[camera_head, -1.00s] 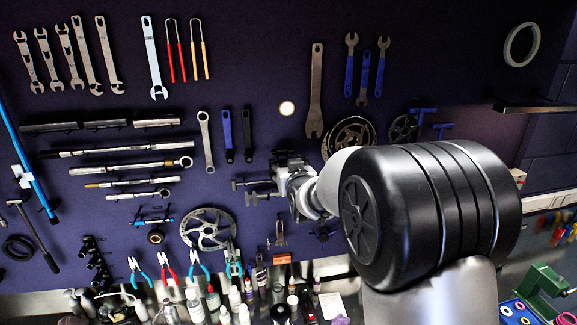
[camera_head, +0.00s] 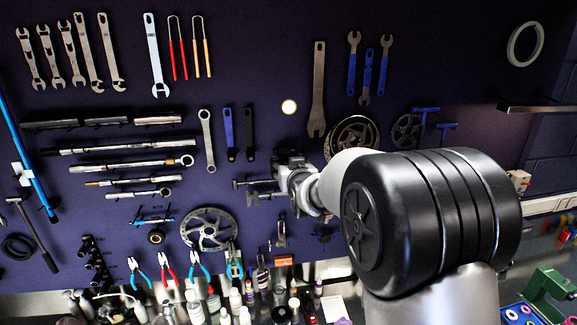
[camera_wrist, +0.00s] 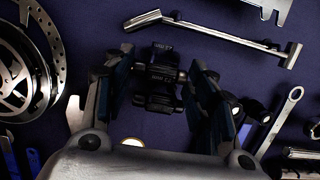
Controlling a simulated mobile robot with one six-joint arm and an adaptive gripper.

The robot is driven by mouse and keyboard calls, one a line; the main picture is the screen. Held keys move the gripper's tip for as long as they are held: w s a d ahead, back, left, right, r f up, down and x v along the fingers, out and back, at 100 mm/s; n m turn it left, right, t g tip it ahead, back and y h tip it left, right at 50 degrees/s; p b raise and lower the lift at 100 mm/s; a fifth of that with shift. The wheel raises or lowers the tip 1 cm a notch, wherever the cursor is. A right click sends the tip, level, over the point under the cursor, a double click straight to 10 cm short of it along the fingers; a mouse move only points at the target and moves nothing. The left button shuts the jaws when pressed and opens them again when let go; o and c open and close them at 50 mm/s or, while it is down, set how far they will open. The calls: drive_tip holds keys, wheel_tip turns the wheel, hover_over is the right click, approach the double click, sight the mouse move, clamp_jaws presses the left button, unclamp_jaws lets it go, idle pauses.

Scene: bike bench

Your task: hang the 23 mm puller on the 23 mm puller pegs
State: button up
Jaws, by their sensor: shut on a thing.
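My gripper (camera_head: 284,172) is close to the dark pegboard in the head view, right of the blue and black wrenches. In the wrist view its two fingers (camera_wrist: 162,78) are closed on a small black cylindrical tool with faint white lettering, which I take to be the 23 mm puller (camera_wrist: 160,74). Its far end is toward the board; I cannot tell whether it touches. In the head view, dark bars with end pieces (camera_head: 258,183) stick out left of my gripper; I cannot tell which are tool or pegs. The 23 mm puller pegs are not clearly visible.
A brake rotor (camera_head: 208,230) hangs below left, a chainring (camera_head: 353,135) right. Bottles (camera_head: 235,300) crowd the bench below.

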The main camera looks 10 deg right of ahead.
drive_tip(key=o, duration=1.2)
drive_tip(key=v, duration=1.2)
drive_tip(key=s+f+g+b, duration=0.5)
drive_tip(key=s+f+b, duration=0.6)
drive_tip(key=s+f, duration=0.5)
drive_tip(key=s+f+g+b, duration=0.6)
drive_tip(key=s+f+b, duration=0.6)
drive_tip(key=s+f, duration=0.4)
drive_tip(key=s, duration=0.5)
drive_tip(key=shift+s, duration=0.25)
drive_tip(key=shift+f, duration=0.1)
